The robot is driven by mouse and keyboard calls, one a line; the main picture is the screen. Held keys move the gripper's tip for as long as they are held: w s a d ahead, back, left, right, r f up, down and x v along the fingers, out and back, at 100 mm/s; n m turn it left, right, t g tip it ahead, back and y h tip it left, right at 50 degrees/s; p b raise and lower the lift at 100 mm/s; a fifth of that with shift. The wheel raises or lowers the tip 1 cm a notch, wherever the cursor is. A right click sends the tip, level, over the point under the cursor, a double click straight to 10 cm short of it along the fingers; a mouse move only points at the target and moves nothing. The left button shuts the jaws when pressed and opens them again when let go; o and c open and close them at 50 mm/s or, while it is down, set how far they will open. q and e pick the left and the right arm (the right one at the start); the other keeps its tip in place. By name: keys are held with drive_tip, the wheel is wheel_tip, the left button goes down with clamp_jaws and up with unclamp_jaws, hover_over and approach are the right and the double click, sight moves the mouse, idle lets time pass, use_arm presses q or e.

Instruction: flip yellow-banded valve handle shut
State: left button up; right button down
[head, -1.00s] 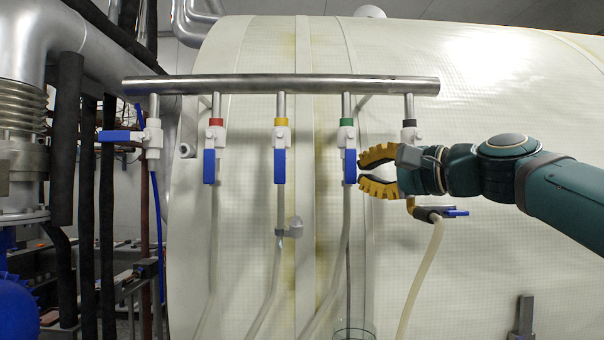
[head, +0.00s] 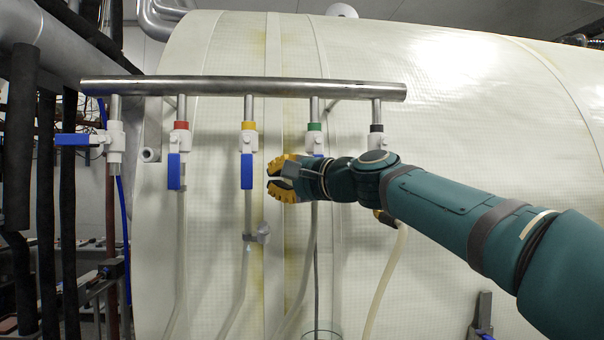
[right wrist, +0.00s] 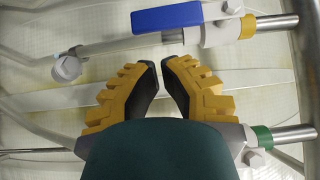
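The yellow-banded valve (head: 249,127) is a white valve body under a metal header pipe. Its blue handle (head: 247,171) hangs straight down, in line with the hose below. In the right wrist view the blue handle (right wrist: 167,17) lies just beyond the fingertips, beside the yellow band (right wrist: 248,24). My right gripper (head: 271,178) is just right of the handle at about its height. Its yellow fingers are parted by a narrow gap with nothing between them, and seem apart from the handle. My left gripper is not in view.
A red-banded valve (head: 181,140) hangs to the left with its handle down. A green-banded valve (head: 314,140) is to the right, its handle mostly hidden by my gripper. A black-banded valve (head: 376,140) is further right. A grey hose fitting (head: 258,235) sits below the yellow-banded valve.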

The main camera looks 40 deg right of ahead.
drive_tip(key=shift+w+a, duration=0.25)
drive_tip(key=shift+a, duration=0.2)
drive_tip(key=shift+w+a, duration=0.2)
drive_tip(key=shift+a, duration=0.25)
